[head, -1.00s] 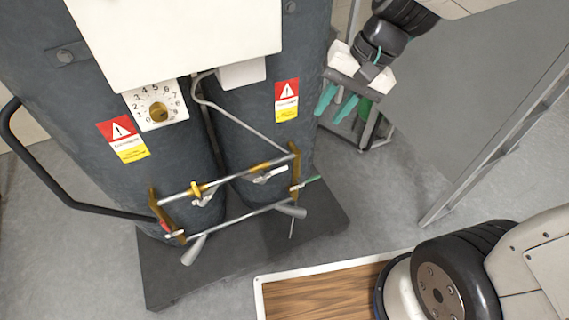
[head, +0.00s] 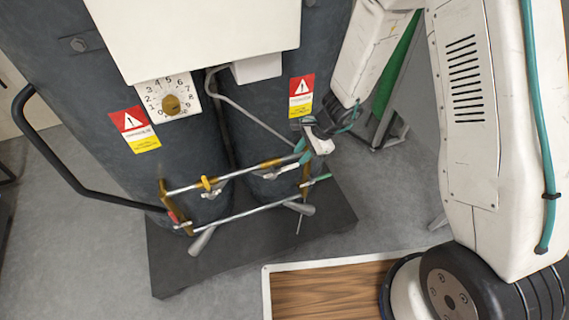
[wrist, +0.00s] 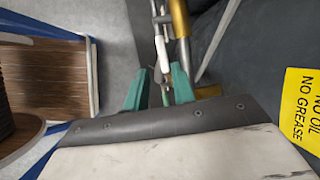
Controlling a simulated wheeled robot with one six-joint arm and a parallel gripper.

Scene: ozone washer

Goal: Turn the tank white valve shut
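The tank white valve (head: 268,174) is a small white lever on the pipework low on the right-hand tank. In the wrist view its white handle (wrist: 161,48) lies just beyond the fingertips, lined up with the gap between them. My gripper (head: 301,153) is at the right end of the upper pipe, to the right of the white valve. In the wrist view its two teal fingers (wrist: 160,70) are apart with nothing clearly held. A small green part (wrist: 165,97) shows between the fingers. The exact distance to the handle cannot be told.
Two dark tanks (head: 190,155) stand on a black base (head: 250,250). A yellow-handled valve (head: 207,184) sits left on the upper pipe (head: 235,174). A green lever (head: 318,180) is at the right end. A wooden-topped surface (head: 325,292) is in front.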

